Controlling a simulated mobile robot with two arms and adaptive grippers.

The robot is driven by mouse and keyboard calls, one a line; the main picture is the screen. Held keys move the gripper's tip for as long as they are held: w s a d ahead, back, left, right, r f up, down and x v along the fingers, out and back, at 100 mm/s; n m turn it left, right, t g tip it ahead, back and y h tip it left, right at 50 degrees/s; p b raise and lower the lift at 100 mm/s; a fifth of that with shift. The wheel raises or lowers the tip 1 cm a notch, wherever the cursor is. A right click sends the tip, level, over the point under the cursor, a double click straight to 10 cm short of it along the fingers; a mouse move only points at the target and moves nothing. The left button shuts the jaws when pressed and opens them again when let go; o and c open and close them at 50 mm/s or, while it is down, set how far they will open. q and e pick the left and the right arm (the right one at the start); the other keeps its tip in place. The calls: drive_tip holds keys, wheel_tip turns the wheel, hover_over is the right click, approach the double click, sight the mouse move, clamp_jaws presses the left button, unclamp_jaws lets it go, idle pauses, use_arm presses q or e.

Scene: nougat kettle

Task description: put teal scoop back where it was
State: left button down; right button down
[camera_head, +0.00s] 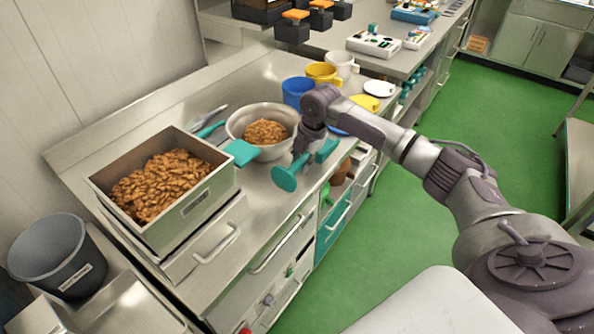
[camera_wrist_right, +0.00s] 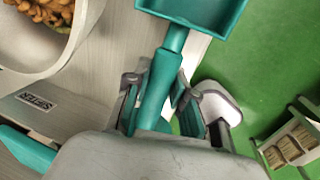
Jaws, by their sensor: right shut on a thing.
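My right gripper (camera_head: 308,152) is shut on the handle of the teal scoop (camera_head: 327,150), over the counter's front edge, right of the metal bowl. In the right wrist view the scoop (camera_wrist_right: 168,75) runs up between the fingers (camera_wrist_right: 152,95), with its squarish pan at the top. The bowl (camera_head: 240,123) holds brown nuts and shows at upper left in the wrist view (camera_wrist_right: 75,45). My left gripper is out of view.
A flat teal tool (camera_head: 242,152) lies left of the bowl. A steel bin (camera_head: 203,205) of nuts stands further left. A blue cup (camera_head: 297,92) and yellow cup (camera_head: 323,73) stand behind the gripper. A label reading SIFTER (camera_wrist_right: 37,103) sits below the bowl. Green floor (camera_head: 410,210) is right.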

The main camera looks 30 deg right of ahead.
drive_tip(key=shift+w+a+f, duration=0.25)
drive_tip(key=shift+a+f, duration=0.15)
drive_tip(key=shift+a, duration=0.15)
drive_tip(key=x, duration=0.1)
drive_tip(key=p+x, duration=0.1)
drive_tip(key=x, duration=0.1)
drive_tip(key=shift+s+d+f, duration=0.15)
drive_tip(key=shift+s+f, duration=0.05)
drive_tip(key=shift+s, duration=0.15)
drive_tip(key=shift+f, duration=0.35)
drive_tip(key=shift+f, duration=0.1)
drive_tip(key=c, duration=1)
unclamp_jaws()
drive_tip(key=b+v, duration=0.1)
drive_tip(key=v, duration=1.1)
